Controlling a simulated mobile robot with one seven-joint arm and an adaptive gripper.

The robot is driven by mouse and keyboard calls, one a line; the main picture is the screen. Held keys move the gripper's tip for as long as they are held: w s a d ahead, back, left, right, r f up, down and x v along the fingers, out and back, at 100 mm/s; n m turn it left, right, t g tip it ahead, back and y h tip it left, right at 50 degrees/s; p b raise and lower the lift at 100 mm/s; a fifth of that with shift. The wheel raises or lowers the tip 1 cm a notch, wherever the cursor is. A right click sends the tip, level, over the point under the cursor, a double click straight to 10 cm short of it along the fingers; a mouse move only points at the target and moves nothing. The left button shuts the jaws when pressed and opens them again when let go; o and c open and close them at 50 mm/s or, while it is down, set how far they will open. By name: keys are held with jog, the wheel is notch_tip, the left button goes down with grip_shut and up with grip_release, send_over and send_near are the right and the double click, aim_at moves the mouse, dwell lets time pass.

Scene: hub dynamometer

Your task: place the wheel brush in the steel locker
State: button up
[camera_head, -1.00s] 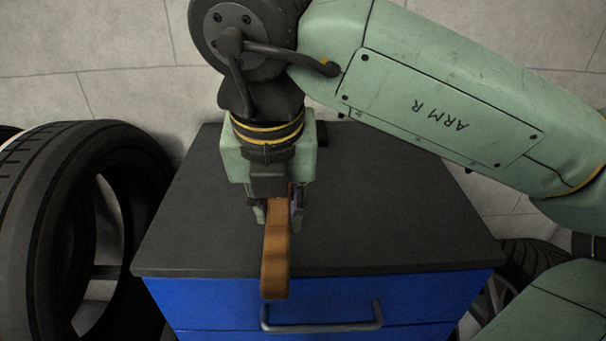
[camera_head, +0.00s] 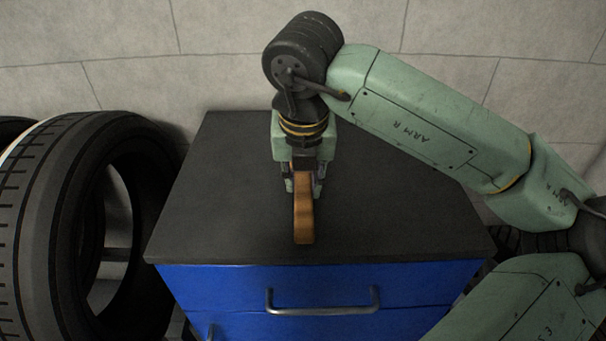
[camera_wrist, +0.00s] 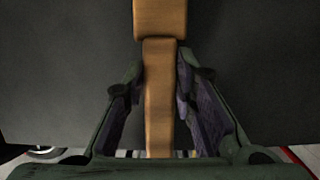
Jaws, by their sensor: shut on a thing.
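The wheel brush shows as a long wooden, orange-brown piece (camera_head: 304,215) in the head view; no bristles can be made out. My gripper (camera_head: 304,178) is shut on it and holds it over the dark top of the blue drawer cabinet. In the wrist view the brush (camera_wrist: 159,95) runs between the two fingers of my gripper (camera_wrist: 160,105), with a wider block at the top of the picture. I cannot tell whether the brush touches the cabinet top. No steel locker is plainly in view.
The blue drawer cabinet (camera_head: 215,287) has a dark flat top (camera_head: 400,215), bare around the brush, and a grey bar handle (camera_head: 320,309). A large black tyre (camera_head: 45,230) stands at its left. A pale block wall (camera_head: 220,60) is behind.

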aim_at(303, 195)
jog(key=shift+f+b, duration=0.25)
jog(key=shift+b, duration=0.1)
jog(key=o, duration=1)
jog(key=shift+r, duration=0.1)
jog(key=shift+o, duration=0.2)
jog(key=shift+r+p, duration=0.3)
jog(key=shift+r, duration=0.1)
jog(key=b+v, duration=0.1)
jog(key=v, duration=1)
jog(key=shift+r, duration=0.25)
jog(key=shift+s, duration=0.15)
